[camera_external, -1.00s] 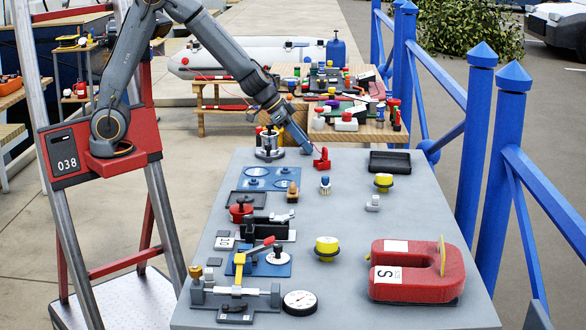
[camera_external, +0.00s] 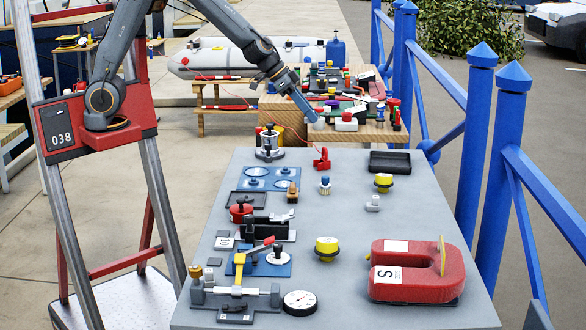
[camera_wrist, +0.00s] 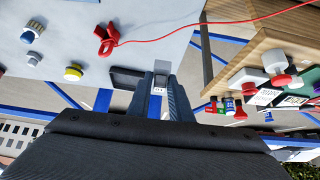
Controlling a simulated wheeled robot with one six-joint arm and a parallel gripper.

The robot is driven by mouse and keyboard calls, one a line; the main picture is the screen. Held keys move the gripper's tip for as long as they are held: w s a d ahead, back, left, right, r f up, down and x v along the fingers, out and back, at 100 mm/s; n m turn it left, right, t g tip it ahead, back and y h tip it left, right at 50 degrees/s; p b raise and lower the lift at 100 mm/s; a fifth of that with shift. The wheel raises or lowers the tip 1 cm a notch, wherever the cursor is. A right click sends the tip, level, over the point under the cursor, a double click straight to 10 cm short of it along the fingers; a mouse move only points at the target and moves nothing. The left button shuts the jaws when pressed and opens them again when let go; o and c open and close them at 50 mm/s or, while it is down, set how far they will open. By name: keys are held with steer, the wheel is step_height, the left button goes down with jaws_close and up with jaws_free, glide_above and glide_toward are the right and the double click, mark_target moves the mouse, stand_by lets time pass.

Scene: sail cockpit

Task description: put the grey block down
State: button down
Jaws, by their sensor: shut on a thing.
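My gripper (camera_external: 315,121) is at the far edge of the grey table (camera_external: 345,290), raised above it, between the table and the wooden bench behind. In the wrist view my gripper (camera_wrist: 163,92) is shut on a small grey block (camera_wrist: 160,80) with a pale marked face. The fingers hide part of the block. In the external view only a light spot of the block (camera_external: 318,126) shows at the fingertips. The block appears clear of any surface.
A red clip (camera_external: 322,159) with a red cord (camera_wrist: 200,37), a black tray (camera_external: 390,161) and a yellow-topped part (camera_external: 384,181) are nearby on the table. A wooden bench (camera_external: 362,133) crowded with parts stands behind.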

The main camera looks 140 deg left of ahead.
steer(key=w+a+r+m+t+h+p, duration=0.1)
steer(key=w+a+r+m+p, duration=0.1)
steer(key=w+a, duration=0.6)
steer(key=m+h+p, duration=0.2)
steer(key=p, duration=0.1)
glide_above(393, 164)
steer(key=s+d, duration=0.1)
steer(key=s, duration=0.2)
step_height(393, 164, down, 2)
step_height(393, 164, down, 10)
steer(key=shift+w+r+p, duration=0.1)
steer(key=shift+r+p, duration=0.15)
steer(key=shift+p, duration=0.9)
steer(key=shift+f+b, duration=0.25)
steer(key=shift+b, duration=0.1)
steer(key=c, duration=1.7)
jaws_free()
steer(key=shift+c, duration=0.2)
steer(key=shift+o, duration=0.6)
steer(key=shift+r, duration=0.15)
